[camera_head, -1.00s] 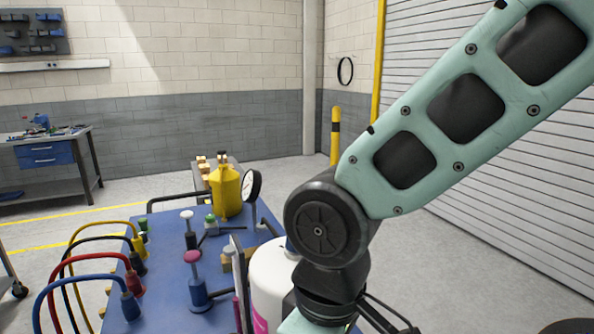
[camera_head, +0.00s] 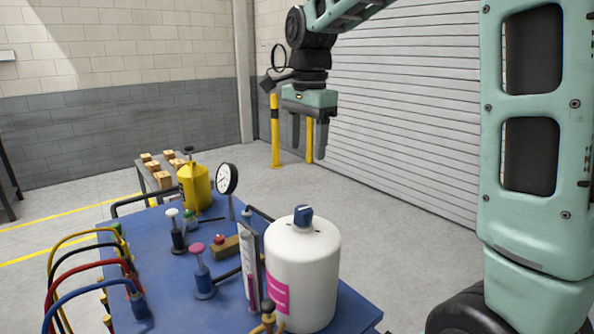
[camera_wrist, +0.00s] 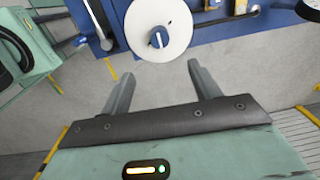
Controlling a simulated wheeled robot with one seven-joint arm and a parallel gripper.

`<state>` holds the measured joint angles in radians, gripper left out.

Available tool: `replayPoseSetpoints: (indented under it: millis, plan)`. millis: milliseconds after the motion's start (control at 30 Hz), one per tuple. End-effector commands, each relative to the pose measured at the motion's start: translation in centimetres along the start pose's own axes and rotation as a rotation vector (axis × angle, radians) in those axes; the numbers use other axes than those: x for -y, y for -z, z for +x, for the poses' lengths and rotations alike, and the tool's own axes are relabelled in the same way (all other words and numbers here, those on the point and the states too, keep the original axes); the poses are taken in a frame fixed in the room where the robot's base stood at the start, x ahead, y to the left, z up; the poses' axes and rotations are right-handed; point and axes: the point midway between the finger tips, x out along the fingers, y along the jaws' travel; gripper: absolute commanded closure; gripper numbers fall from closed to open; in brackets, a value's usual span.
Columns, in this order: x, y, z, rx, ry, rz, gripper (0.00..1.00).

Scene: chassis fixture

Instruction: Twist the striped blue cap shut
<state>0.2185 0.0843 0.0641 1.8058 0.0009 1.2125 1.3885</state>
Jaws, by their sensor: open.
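The striped blue cap (camera_head: 303,215) sits on top of a white tank (camera_head: 304,262) with a magenta label, at the front right of the blue table. In the wrist view the cap (camera_wrist: 158,38) is seen from above on the round white tank top (camera_wrist: 178,15), beyond my fingertips. A pale stripe crosses the cap. My gripper (camera_head: 309,155) is open and empty, pointing down, well above and behind the tank in the head view. It also shows in the wrist view (camera_wrist: 160,70), its two fingers apart with only floor between them.
The blue table (camera_head: 152,240) also holds a yellow canister (camera_head: 195,186), a dial gauge (camera_head: 227,179), a pink-topped plunger (camera_head: 201,270) and several coloured hoses at the left. An upright panel (camera_head: 249,262) stands close beside the tank. Open floor lies right of the table.

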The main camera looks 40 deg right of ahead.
Motion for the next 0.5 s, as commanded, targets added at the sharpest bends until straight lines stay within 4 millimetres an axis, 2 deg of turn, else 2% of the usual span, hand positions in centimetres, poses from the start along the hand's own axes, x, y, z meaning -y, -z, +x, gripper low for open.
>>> replayPoseSetpoints:
  millis: [500]
  plan:
    - [-0.1, -0.2, 9.2, 0.003, -0.007, -0.007, 0.38]
